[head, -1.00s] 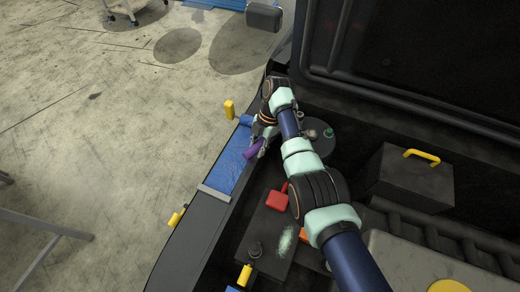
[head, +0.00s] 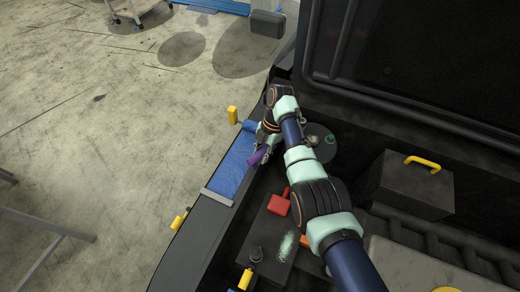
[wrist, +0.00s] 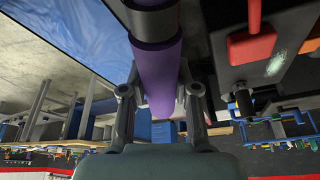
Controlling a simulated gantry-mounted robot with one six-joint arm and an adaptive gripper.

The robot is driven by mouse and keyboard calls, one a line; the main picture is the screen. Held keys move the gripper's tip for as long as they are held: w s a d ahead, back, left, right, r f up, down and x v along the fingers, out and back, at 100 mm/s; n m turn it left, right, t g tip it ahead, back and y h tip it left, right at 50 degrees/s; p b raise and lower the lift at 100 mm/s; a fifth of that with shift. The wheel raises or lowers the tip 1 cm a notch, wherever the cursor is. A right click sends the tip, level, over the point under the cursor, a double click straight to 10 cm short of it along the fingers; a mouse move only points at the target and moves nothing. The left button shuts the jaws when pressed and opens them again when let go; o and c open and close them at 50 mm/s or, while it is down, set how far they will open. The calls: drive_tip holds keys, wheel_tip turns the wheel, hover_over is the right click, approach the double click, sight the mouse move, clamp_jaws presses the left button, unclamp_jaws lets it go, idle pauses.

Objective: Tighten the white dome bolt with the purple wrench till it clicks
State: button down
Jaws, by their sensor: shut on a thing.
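My gripper (wrist: 160,95) is shut on the purple wrench (wrist: 157,55), whose shaft runs up between the two fingers in the wrist view. In the head view, my gripper (head: 266,147) holds the wrench (head: 257,157) near the blue cover on the edge of the engine bay. The wrench's far end is out of the wrist view or hidden. A small pale dome (head: 313,141), possibly the white dome bolt, shows on a round dark part to the right of my gripper. The wrench appears apart from it.
A red block (head: 279,206) lies below my arm. A dark box with a yellow handle (head: 421,160) stands at the right. Yellow-handled fittings (head: 233,115) line the bay's left edge. The raised dark hood (head: 410,65) bounds the back. Open floor lies left.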

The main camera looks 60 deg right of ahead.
drive_tip(key=shift+s, duration=0.3)
